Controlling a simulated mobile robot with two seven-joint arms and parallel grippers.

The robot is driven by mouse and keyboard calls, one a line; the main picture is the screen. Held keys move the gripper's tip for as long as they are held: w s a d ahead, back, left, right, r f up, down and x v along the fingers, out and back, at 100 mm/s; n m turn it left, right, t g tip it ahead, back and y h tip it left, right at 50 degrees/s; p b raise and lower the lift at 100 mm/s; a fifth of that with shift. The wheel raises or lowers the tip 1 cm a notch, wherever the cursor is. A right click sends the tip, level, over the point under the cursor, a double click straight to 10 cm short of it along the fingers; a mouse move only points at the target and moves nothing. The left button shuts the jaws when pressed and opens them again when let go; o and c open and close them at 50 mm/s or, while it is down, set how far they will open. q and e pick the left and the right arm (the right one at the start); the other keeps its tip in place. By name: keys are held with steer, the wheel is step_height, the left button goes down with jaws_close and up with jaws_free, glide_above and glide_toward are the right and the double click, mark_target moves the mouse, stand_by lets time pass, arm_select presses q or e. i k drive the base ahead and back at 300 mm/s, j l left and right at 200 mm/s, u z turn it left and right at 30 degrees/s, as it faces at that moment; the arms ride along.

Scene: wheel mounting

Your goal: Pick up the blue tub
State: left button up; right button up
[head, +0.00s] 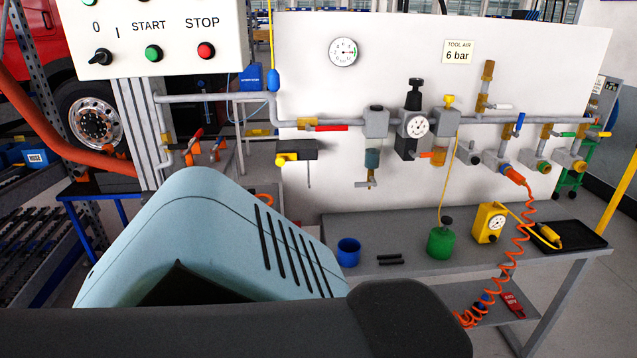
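The blue tub (348,254) is a small, round, open-topped tub. It stands upright on the grey bench (405,225), left of two short black bars. Its lower left side is close to the edge of my light blue arm link in the picture. Neither of my grippers shows in the head view. My large light blue and dark grey arm links fill the lower left and bottom of the picture and hide the bench's left front part.
Right of the tub are black bars (377,260), a green canister (440,242), a yellow gauge box (490,222) and a black tray (568,237). A coiled orange hose (518,240) hangs past the bench. A white panel (300,60) with pipes and valves stands behind.

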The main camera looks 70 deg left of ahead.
mark_target(348, 249)
steer(key=u, duration=2.15)
steer(key=i+l+u, duration=0.1)
steer(key=u, duration=0.25)
steer(key=i+l+u, duration=0.1)
steer(key=u, duration=0.2)
steer(key=i+l+u, duration=0.15)
steer(key=l+u, duration=0.15)
steer(key=l, duration=0.65)
steer(key=l+u, duration=0.25)
steer(key=l, duration=0.7)
steer(key=i+l, duration=0.1)
steer(key=l, duration=1.75)
steer(key=i+u, duration=0.05)
steer(key=i, duration=0.05)
